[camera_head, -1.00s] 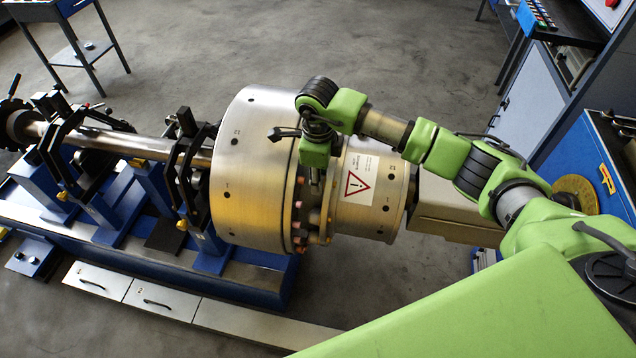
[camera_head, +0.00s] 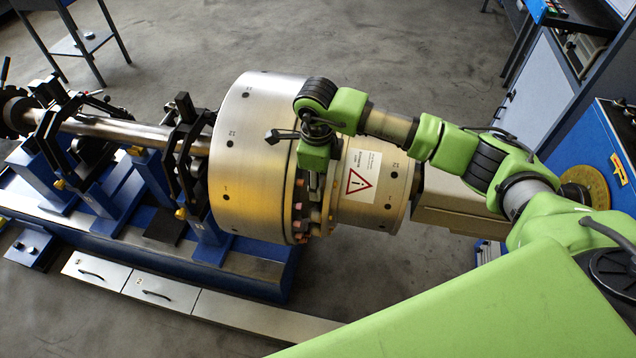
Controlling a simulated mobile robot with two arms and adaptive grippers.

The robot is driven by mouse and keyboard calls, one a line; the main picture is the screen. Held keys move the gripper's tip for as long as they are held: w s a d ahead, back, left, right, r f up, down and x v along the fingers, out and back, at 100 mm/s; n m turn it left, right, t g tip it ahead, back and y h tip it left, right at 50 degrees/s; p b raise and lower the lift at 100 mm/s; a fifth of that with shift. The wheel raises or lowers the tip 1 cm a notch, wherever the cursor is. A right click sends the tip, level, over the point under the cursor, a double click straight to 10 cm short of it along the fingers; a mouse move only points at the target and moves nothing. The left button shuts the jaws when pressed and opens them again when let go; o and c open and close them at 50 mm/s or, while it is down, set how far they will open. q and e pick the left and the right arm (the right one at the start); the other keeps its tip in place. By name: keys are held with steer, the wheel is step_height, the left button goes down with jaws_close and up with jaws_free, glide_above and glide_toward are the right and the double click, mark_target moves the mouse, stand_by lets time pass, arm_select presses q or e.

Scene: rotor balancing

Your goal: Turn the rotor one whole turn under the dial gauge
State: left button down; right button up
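The rotor (camera_head: 250,195) is a large bright metal drum lying on its side, with small numbered marks around it. A narrower section with a warning triangle (camera_head: 360,182) joins it on the right. A ring of bolts (camera_head: 302,205) sits between the two. My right arm reaches in from the right, and my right gripper (camera_head: 312,185) points down at the bolt ring. Its fingertips are small and partly lost among the bolts, so I cannot tell whether they grip anything. I cannot make out the dial gauge for certain. My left gripper is out of view.
The shaft (camera_head: 120,132) runs left through black-and-blue supports on a blue bench base (camera_head: 160,262). A drive housing (camera_head: 450,205) stands right of the rotor. Drawers (camera_head: 160,292) line the front. A blue cabinet (camera_head: 590,160) is at right.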

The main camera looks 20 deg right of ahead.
steer(key=shift+s+a+f, duration=0.2)
steer(key=shift+s+f, duration=0.25)
steer(key=shift+f, duration=0.05)
steer(key=shift+w, duration=0.15)
steer(key=shift+r, duration=0.25)
step_height(320, 180, up, 12)
steer(key=shift+s+a, duration=0.15)
steer(key=shift+s, duration=0.15)
steer(key=shift+f, duration=0.2)
